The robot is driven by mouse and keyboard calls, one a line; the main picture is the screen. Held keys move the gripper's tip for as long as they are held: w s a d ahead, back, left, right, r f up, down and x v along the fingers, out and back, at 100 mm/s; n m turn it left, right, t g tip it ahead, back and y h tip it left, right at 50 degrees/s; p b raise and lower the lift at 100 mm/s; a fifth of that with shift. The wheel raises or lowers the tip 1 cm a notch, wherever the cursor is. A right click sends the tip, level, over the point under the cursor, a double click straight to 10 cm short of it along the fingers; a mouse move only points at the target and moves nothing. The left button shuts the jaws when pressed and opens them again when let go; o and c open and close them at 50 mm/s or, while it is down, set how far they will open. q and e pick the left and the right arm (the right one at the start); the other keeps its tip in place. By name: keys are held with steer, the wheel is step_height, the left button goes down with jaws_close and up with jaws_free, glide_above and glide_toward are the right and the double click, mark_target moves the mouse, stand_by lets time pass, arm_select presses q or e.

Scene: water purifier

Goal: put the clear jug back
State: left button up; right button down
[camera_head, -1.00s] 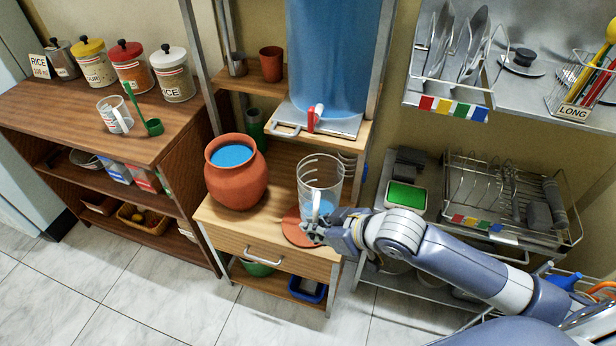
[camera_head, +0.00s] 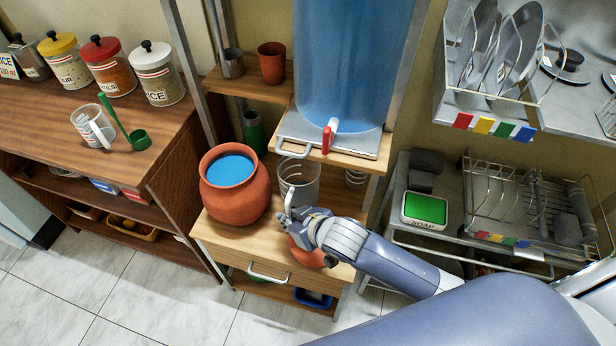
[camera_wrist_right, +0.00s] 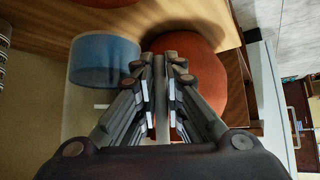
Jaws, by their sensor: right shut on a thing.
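The clear jug (camera_head: 301,180) stands roughly upright over the wooden stand, right of the clay pot and below the tank's red-and-white tap (camera_head: 329,136). My right gripper (camera_head: 288,217) is shut on its handle, at the jug's near side. In the right wrist view, the jug's blue water (camera_wrist_right: 103,60) shows left of my right gripper (camera_wrist_right: 161,92). I cannot tell whether the jug touches the stand. My left gripper is out of view.
The clay pot (camera_head: 234,186) with blue water stands close left of the jug. The blue water tank (camera_head: 352,65) is on the shelf above. A soap tray with a green pad (camera_head: 425,208) and a dish rack (camera_head: 515,205) are right. A measuring cup (camera_head: 92,126) and green ladle (camera_head: 128,130) are left.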

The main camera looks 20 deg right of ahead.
steer(key=w+d+f, duration=0.1)
steer(key=w+d, duration=0.1)
steer(key=w+d+f, duration=0.1)
steer(key=w+f, duration=0.1)
steer(key=w, duration=0.1)
steer(key=w+d+f, duration=0.1)
steer(key=w+d, duration=0.1)
steer(key=w, duration=0.1)
steer(key=shift+d+f+b, duration=0.3)
steer(key=shift+f+b, duration=0.05)
steer(key=w+d+f, duration=0.2)
steer(key=shift+w+f+b, duration=0.15)
steer(key=shift+w+b, duration=0.15)
steer(key=shift+w, duration=0.05)
steer(key=shift+w+f, duration=0.2)
steer(key=c, duration=1.7)
jaws_free()
steer(key=shift+s+f, duration=0.1)
steer(key=shift+f, duration=0.05)
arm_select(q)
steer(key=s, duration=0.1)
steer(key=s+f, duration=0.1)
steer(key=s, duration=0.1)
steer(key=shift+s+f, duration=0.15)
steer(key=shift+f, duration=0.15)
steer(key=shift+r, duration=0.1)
